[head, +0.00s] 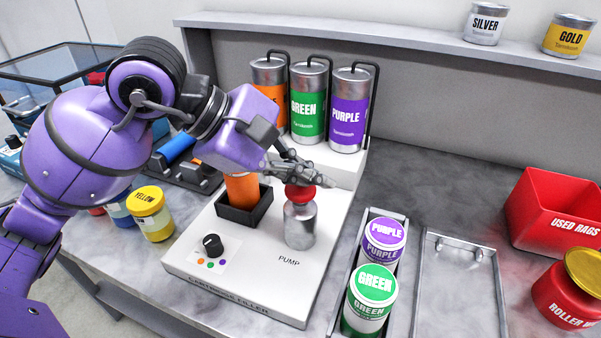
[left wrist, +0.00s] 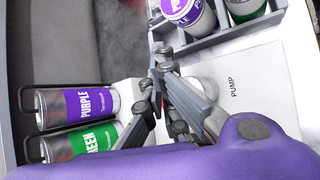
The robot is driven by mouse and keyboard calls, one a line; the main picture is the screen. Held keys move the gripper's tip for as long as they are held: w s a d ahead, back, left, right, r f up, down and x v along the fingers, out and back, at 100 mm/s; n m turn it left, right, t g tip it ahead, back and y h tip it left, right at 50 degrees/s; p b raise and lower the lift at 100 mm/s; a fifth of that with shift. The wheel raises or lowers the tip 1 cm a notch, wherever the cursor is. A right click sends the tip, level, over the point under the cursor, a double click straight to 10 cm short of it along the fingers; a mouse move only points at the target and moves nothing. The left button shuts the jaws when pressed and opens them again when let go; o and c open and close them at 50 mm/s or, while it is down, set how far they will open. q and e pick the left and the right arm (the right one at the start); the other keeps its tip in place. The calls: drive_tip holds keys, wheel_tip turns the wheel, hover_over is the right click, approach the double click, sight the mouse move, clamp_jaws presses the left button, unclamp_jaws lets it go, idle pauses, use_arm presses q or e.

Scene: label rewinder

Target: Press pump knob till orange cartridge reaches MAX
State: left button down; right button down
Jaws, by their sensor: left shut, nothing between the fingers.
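The cartridge filler (head: 250,270) is a white machine on the table, marked PUMP. Its red pump knob (head: 300,192) sits on top of a silver cylinder (head: 299,226). My left gripper (head: 322,178) is shut and empty, with its fingers over the top of the red knob; I cannot tell whether they touch it. The orange cartridge (head: 242,190) stands in a black square holder (head: 245,212) left of the pump, its top hidden by my wrist. No MAX mark can be read. In the left wrist view the closed fingers (left wrist: 160,75) hide the knob. My right gripper is not in view.
A black selector dial (head: 213,245) is at the machine's front left. Orange, green (head: 308,102) and purple (head: 348,108) canisters stand behind. Purple and green tubs (head: 371,285) stand in a tray to the right. A yellow jar (head: 150,213) is at left, a red bin (head: 556,215) far right.

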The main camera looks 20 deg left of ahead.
sight(307, 194)
use_arm(q)
drive_tip(key=shift+f, duration=0.1)
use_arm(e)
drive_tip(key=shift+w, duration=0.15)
use_arm(q)
drive_tip(key=shift+r, duration=0.2)
drive_tip(key=shift+r+p, duration=0.4)
drive_tip(key=shift+r, duration=0.35)
drive_tip(key=shift+w+r+p, duration=0.1)
drive_tip(key=shift+r+p, duration=0.4)
drive_tip(key=shift+r, duration=0.65)
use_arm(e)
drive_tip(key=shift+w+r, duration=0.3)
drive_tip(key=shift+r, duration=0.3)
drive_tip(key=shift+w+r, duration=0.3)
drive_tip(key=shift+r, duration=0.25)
